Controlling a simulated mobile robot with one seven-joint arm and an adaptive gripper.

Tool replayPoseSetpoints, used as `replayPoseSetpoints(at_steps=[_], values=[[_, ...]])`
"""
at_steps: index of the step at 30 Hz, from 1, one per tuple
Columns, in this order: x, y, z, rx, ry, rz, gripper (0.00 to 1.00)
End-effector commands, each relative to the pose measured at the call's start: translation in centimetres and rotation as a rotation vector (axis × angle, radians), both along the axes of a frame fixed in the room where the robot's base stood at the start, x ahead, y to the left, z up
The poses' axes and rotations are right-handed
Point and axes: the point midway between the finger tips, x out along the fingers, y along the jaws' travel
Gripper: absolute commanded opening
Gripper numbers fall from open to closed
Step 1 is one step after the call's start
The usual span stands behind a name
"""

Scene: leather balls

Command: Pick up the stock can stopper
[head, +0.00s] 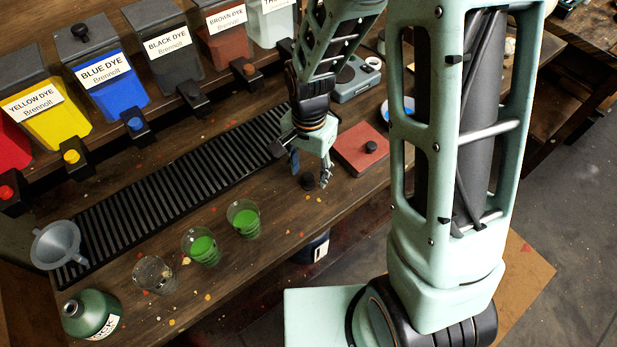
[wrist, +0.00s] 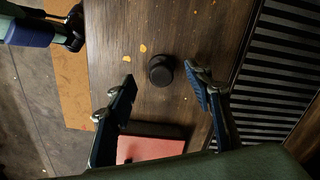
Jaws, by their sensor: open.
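A small round black stopper (head: 307,182) lies on the wooden bench. In the wrist view the black stopper (wrist: 160,70) sits near the middle, between the lines of my two fingertips. My gripper (head: 310,171) is open and points down over it, with nothing held; in the wrist view its blue-padded fingers (wrist: 160,80) are spread to either side. I cannot tell the exact height of the fingertips above the bench. The green stock can (head: 92,312), with a partly cut-off label, stands at the bench's lower left.
A slotted black drip tray (head: 170,180) runs along the bench below dye dispensers (head: 110,85). Glasses of green liquid (head: 201,246), an emptier glass (head: 154,274) and a grey funnel (head: 57,245) stand left.

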Motion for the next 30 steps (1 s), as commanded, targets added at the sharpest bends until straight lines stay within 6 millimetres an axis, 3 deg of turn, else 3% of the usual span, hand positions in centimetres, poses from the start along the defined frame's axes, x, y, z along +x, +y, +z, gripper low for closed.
replayPoseSetpoints(at_steps=[6, 16, 26, 30], values=[[0.0, 0.1, -2.3, -0.001, 0.002, 0.0, 0.47], [0.1, 0.1, -2.7, 0.0, -0.001, 0.001, 0.46], [0.1, 0.1, -2.7, 0.0, -0.001, 0.001, 0.1], [0.1, 0.1, -2.7, 0.0, -0.001, 0.001, 0.1]])
